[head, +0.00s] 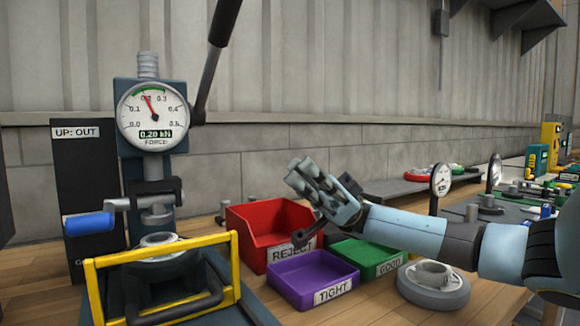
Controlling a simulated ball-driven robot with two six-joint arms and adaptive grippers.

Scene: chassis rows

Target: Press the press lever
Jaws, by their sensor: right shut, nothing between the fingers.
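The press lever (209,68) is a dark rod that rises from the right side of the press, beside the force gauge (152,112), and leaves the picture at the top. The gauge's digital line reads 0.20 kN and its red needle points up, a little left. The press ram (156,207) hangs below the gauge over a round seat. My right gripper (303,177) is shut and empty. It is in front of the grey wall, right of and below the lever, apart from it. My left gripper is not in view.
A yellow guard frame (87,277) stands in front of the press, and a blue handle (90,224) sticks out left. Below my right gripper are the red REJECT bin (240,235), purple TIGHT tray (290,290) and green GOOD tray (357,249). A grey round part (433,291) lies right.

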